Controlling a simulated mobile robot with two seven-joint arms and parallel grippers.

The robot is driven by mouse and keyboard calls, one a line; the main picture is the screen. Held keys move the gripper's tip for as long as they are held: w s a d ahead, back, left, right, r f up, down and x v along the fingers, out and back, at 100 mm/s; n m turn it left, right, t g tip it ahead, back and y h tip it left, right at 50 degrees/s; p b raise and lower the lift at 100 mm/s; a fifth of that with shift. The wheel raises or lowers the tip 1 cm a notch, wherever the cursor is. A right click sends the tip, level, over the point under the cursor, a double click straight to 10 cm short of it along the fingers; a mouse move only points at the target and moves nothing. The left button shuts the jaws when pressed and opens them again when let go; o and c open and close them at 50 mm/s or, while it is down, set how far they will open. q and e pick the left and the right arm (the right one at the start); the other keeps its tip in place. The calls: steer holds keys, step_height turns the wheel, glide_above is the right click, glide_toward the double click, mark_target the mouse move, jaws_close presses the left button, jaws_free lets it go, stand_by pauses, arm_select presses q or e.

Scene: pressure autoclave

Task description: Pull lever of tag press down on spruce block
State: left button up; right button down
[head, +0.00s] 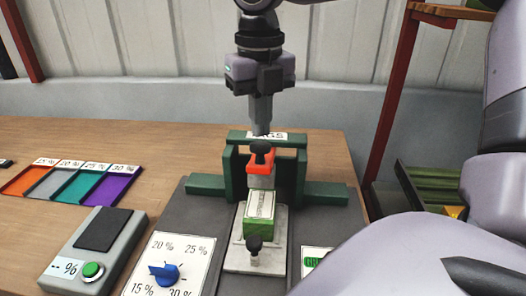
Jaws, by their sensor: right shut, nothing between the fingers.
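The tag press stands on a dark base plate (200,232), with a green frame (230,172) and a sign at its top that is partly hidden. An orange part (260,170) with a black knob (262,149) is at the frame's middle; it looks like the lever. A block (258,228) with a green front and a pale tag-like top lies on a light plate below it. My right gripper (261,130) is shut and empty, pointing down just above the upper knob; contact cannot be told. My left gripper is not in view.
A dial panel (190,252) with a blue knob (165,272) is front left. A grey meter (105,245) with a green button stands beside it. Coloured trays (80,180) with percent labels lie at left. My right arm covers the right side. Bare wooden table (130,140) lies behind.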

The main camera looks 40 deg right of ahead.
mark_target(260, 143)
steer(key=shift+f, duration=0.1)
stand_by(0.4)
steer(key=shift+f+b, duration=1.85)
steer(key=shift+f, duration=0.1)
steer(key=shift+f+b, duration=1.05)
steer(key=shift+f, duration=0.1)
steer(key=shift+r+p, duration=0.75)
steer(key=shift+r, duration=0.15)
steer(key=shift+r+p, duration=0.95)
steer(key=shift+r, duration=0.45)
steer(key=shift+r+p, duration=1.75)
steer(key=shift+r, duration=0.65)
steer(key=shift+f, duration=0.1)
